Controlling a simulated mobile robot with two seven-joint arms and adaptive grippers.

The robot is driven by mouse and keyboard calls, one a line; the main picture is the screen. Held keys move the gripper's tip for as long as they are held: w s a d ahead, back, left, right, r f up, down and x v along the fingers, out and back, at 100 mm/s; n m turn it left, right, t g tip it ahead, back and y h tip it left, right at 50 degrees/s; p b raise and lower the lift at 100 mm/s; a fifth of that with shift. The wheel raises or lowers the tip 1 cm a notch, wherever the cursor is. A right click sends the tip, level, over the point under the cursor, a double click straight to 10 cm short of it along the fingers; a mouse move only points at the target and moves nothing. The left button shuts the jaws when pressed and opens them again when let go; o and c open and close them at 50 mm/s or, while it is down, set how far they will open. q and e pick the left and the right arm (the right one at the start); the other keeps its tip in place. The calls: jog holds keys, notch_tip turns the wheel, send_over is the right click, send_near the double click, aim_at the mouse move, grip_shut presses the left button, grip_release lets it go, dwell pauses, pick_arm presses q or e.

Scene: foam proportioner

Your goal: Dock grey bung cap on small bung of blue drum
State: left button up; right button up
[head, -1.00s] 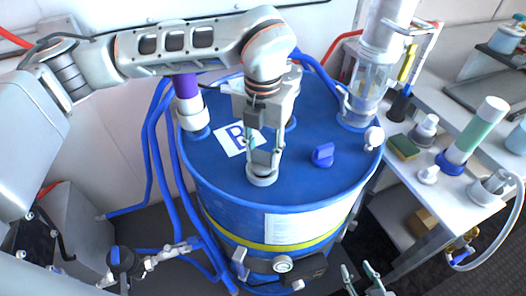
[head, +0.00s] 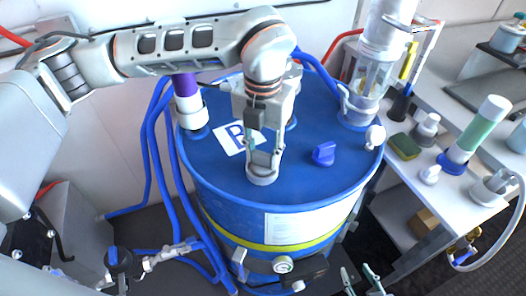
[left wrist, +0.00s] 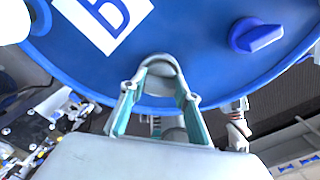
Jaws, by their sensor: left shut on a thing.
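The blue drum (head: 310,185) stands upright in the middle of the head view. My left gripper (head: 263,170) points down over the near part of its lid, shut on the grey bung cap (head: 262,177). In the left wrist view the cap (left wrist: 160,67) sits between the teal-lined fingertips, over the lid near the rim. The small bung does not show. Whether the cap touches the lid I cannot tell. My right gripper (head: 361,282) shows at the bottom edge, in front of the drum, with its fingers apart and nothing visible between them.
A blue knob-like cap (head: 323,154) stands on the lid right of my left gripper. A white label (head: 238,139) lies behind left. A purple-and-white fitting (head: 190,105) and a clear cylinder (head: 365,90) rise from the lid. A bench with a sponge (head: 404,146) is at right.

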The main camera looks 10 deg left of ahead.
aim_at(263, 152)
pick_arm(q)
jog(key=shift+f, duration=0.2)
jog(key=o, duration=0.8)
jog(key=shift+r+p, duration=0.65)
jog(key=shift+r, duration=0.9)
jog(key=shift+r+p, duration=0.9)
jog(key=shift+r, duration=1.8)
notch_tip(263, 152, up, 2)
jog(key=shift+r+p, duration=0.25)
jog(key=shift+p, duration=0.15)
